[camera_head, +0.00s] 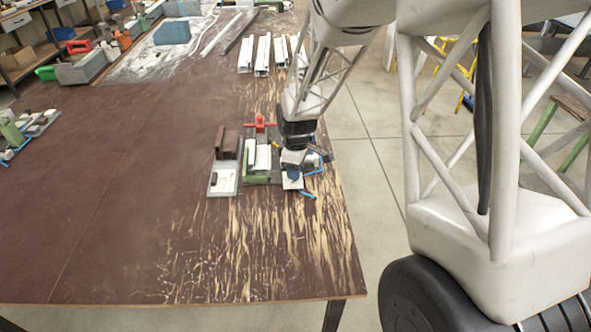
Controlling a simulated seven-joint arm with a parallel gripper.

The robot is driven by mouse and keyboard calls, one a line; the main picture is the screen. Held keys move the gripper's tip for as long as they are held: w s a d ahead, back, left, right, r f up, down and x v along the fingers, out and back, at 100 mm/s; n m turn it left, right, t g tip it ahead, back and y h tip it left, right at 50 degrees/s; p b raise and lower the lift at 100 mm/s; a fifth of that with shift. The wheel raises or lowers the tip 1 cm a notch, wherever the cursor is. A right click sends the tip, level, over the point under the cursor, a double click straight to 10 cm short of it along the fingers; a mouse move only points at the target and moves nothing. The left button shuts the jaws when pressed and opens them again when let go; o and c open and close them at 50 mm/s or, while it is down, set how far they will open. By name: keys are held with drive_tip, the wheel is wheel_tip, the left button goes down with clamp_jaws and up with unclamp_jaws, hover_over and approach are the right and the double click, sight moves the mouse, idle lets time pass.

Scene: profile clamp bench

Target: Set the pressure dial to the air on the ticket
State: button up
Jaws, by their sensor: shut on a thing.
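My gripper (293,165) points down at the right end of the clamp bench, near the table's right edge. It is shut on a small dark blue knob (293,174), which appears to be the pressure dial. The dial's face and any pointer or marks are too small and too covered by my gripper to read. A pale plate with a small dark mark (223,182) lies at the left end of the bench. It may bear the ticket, but no writing can be read.
A green clamp bed with a white profile (263,158) and a red handle (260,124) stand left of my gripper. A brown block (228,143) is further left. Blue pieces (308,195) lie close by. White profiles (262,54) lie behind.

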drive_tip(key=shift+m, duration=0.3)
drive_tip(key=m, duration=0.5)
drive_tip(key=shift+r, duration=0.1)
drive_tip(key=m, duration=0.6)
drive_tip(key=shift+m, duration=0.3)
drive_tip(key=m, duration=0.6)
drive_tip(key=shift+t, duration=0.3)
drive_tip(key=m, duration=0.5)
drive_tip(key=shift+m, duration=0.3)
drive_tip(key=o, duration=0.9)
drive_tip(key=shift+s, duration=0.1)
drive_tip(key=shift+o, duration=0.2)
